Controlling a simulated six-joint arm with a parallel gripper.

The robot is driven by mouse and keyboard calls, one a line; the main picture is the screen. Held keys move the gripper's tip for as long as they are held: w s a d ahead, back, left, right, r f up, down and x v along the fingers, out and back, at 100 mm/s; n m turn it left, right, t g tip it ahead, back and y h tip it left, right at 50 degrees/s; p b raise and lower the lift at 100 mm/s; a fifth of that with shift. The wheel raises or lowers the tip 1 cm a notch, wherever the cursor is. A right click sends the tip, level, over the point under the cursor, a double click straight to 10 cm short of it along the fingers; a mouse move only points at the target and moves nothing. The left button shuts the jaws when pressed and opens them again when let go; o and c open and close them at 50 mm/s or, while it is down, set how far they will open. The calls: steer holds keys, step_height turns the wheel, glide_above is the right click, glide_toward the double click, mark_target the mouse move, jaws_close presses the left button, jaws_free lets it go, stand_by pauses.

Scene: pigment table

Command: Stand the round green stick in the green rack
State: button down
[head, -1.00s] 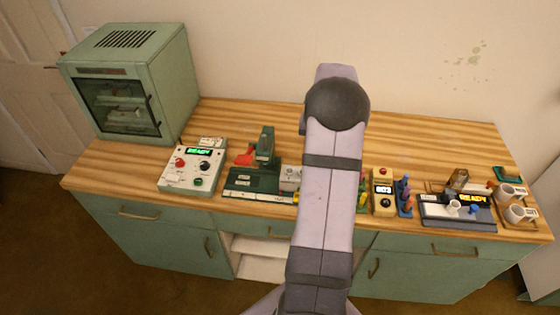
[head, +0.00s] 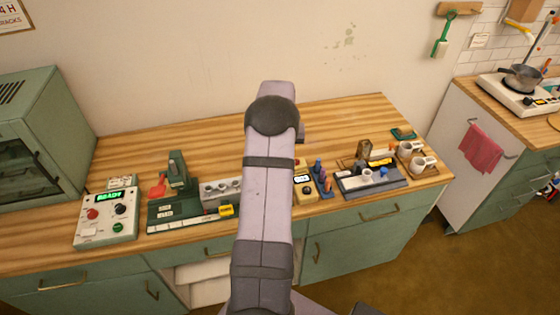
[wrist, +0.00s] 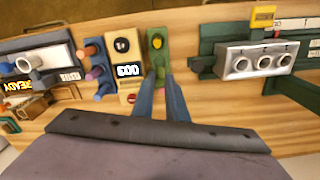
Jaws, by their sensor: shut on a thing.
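The green rack (wrist: 164,36) is at top centre of the wrist view, just beyond my fingertips, with a yellow piece (wrist: 157,42) standing in it. My gripper (wrist: 160,80) points down at the near end of the rack. It is shut on a slim thing, apparently the round green stick; its outline hardly stands out from the green behind it. I cannot tell whether the stick touches the rack. In the head view my arm hides the gripper, the stick and the rack.
Left of the rack are a box with a lit display (wrist: 128,70) and a blue holder with coloured pegs (wrist: 97,65). A grey block with round holes (wrist: 255,60) stands to the right. Bare wood (head: 330,120) lies behind.

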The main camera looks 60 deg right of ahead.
steer(key=shift+f+b, duration=1.4)
steer(key=shift+f, duration=0.6)
steer(key=shift+f+b, duration=0.3)
steer(key=shift+f, duration=0.65)
stand_by(0.4)
stand_by(0.7)
steer(key=c, duration=1.7)
jaws_free()
steer(key=shift+r, duration=0.15)
steer(key=shift+r+p, duration=3)
steer(key=shift+r, duration=0.9)
